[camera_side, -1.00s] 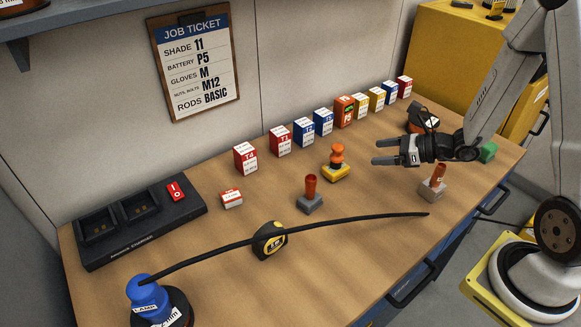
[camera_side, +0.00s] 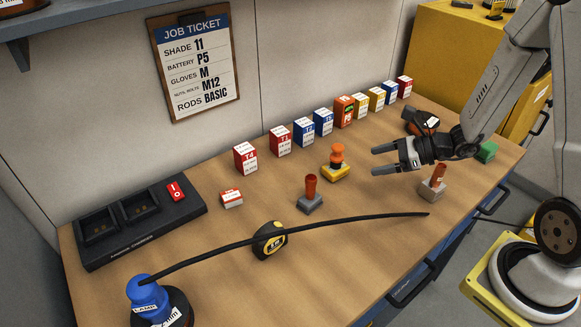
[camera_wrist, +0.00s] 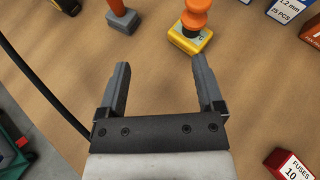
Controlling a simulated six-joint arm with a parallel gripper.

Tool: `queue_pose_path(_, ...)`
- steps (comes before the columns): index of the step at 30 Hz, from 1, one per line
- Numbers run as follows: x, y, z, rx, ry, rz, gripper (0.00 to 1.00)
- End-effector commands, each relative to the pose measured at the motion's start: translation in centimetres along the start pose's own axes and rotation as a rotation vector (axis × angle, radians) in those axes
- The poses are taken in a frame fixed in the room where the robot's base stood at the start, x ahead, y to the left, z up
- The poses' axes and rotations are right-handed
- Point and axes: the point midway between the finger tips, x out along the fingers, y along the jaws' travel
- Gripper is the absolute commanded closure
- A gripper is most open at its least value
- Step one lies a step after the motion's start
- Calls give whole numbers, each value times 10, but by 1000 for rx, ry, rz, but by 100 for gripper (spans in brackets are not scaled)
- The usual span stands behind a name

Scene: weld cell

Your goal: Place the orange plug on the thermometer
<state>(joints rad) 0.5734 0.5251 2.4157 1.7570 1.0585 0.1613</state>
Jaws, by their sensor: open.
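The orange plug (camera_side: 337,153) is a knobbed upright piece. It stands on a small yellow block (camera_side: 335,173) with a pale label; I cannot tell for sure whether this block is the thermometer. My gripper (camera_side: 376,160) is open and empty, to the right of the plug and above the bench, fingers pointing left. In the wrist view my gripper (camera_wrist: 160,65) has nothing between its fingers. The plug (camera_wrist: 195,15) and yellow block (camera_wrist: 190,38) show beyond the right fingertip, apart from it; the plug's top is cut off.
Orange-red cylinders stand in two grey blocks (camera_side: 310,204) (camera_side: 432,190) on the bench. A tape measure (camera_side: 269,240) and a black cable (camera_side: 350,222) lie in front. A row of boxes (camera_side: 304,132) lines the back. A charger (camera_side: 135,220) sits left.

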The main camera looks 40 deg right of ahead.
Motion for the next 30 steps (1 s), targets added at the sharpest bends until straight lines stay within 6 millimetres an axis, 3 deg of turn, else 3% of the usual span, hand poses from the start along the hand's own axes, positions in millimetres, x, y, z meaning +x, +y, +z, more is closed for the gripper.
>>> queue_pose_path(9, 2, 70, 1, -413, 181, 370, 14)
queue_pose_path(15, -10, 99, -8, -738, 296, 587, 14)
queue_pose_path(23, -27, 110, -16, -1205, 421, 817, 14)
queue_pose_path(30, -36, 100, -10, -1676, 501, 972, 14)
